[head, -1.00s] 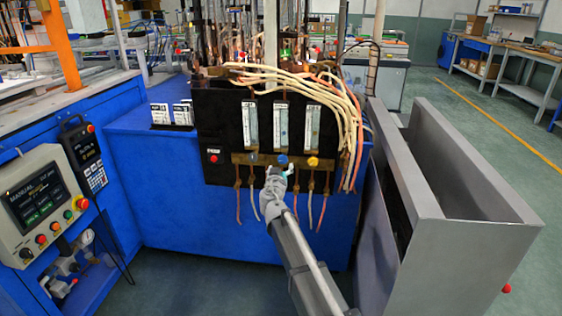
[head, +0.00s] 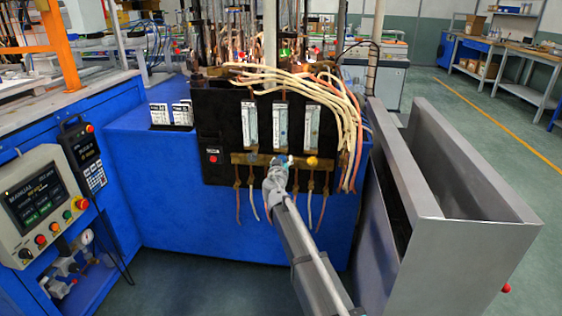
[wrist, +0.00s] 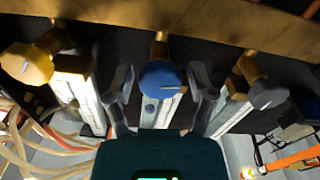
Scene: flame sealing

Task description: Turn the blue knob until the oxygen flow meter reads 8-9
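The blue knob (wrist: 160,79) sits in the middle of the wrist view, with a pale mark line on its face. My gripper (wrist: 160,88) is open, with one finger on each side of the knob and a visible gap on both sides. In the head view my gripper (head: 279,168) is in front of the middle valve and hides most of the knob. The middle flow meter (head: 280,126) stands above it as a pale upright tube. It also shows partly in the wrist view (wrist: 158,115). Its reading is too small to tell.
A yellow knob (head: 312,162) and a greyish knob (head: 252,160) flank the middle valve on a brass bar. Flow meters (head: 249,124) (head: 312,126) stand above them. Hoses hang below and at right. A grey metal bin (head: 455,250) stands at right.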

